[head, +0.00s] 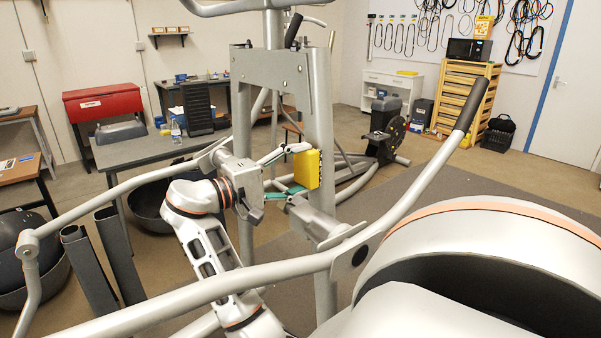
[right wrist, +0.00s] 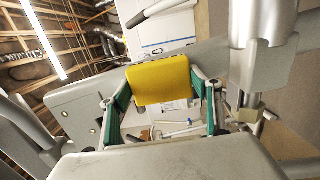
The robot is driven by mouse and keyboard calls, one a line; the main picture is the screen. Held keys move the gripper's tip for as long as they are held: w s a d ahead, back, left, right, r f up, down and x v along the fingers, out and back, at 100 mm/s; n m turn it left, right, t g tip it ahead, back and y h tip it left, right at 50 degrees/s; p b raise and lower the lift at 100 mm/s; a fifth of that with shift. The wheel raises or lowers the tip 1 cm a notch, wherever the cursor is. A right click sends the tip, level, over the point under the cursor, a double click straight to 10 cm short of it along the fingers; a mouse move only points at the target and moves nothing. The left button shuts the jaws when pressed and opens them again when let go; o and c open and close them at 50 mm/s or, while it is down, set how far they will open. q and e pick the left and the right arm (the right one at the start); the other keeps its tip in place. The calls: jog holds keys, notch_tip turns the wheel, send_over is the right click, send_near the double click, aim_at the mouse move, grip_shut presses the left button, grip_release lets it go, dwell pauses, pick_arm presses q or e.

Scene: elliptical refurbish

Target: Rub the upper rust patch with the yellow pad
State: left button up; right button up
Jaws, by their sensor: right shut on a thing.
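The yellow pad (head: 307,169) is held upright between the fingers of my right gripper (head: 298,169), beside the grey upright (head: 319,110) of the elliptical machine. In the right wrist view the pad (right wrist: 161,80) sits between the two green-lined fingers of the gripper (right wrist: 160,88). The pad's far face is hidden, so I cannot tell whether it touches the upright. I cannot make out the upper rust patch in either view. My left gripper is not in view.
The machine's long handlebars (head: 420,190) cross in front of my right arm. A grey bracket (head: 315,218) lies just below the pad. A workbench (head: 150,150) stands behind at left, and a wooden crate rack (head: 465,95) stands at the back right.

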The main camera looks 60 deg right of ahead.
notch_tip(320, 180, up, 2)
jog(key=shift+w+r+p, duration=0.1)
jog(key=shift+p, duration=0.4)
jog(key=shift+d, duration=0.1)
jog(key=shift+f, duration=0.2)
jog(key=shift+s+f+b, duration=0.15)
jog(key=shift+f+b, duration=0.6)
jog(key=shift+f, duration=0.25)
jog(key=shift+s+f+b, duration=0.1)
jog(key=shift+f+b, duration=0.65)
jog(key=shift+f, duration=0.25)
jog(key=shift+r, duration=0.1)
jog(key=b+v, duration=0.1)
jog(key=v, duration=0.5)
jog(key=shift+s+b, duration=0.25)
jog(key=shift+b, duration=0.05)
jog(key=shift+a, duration=0.25)
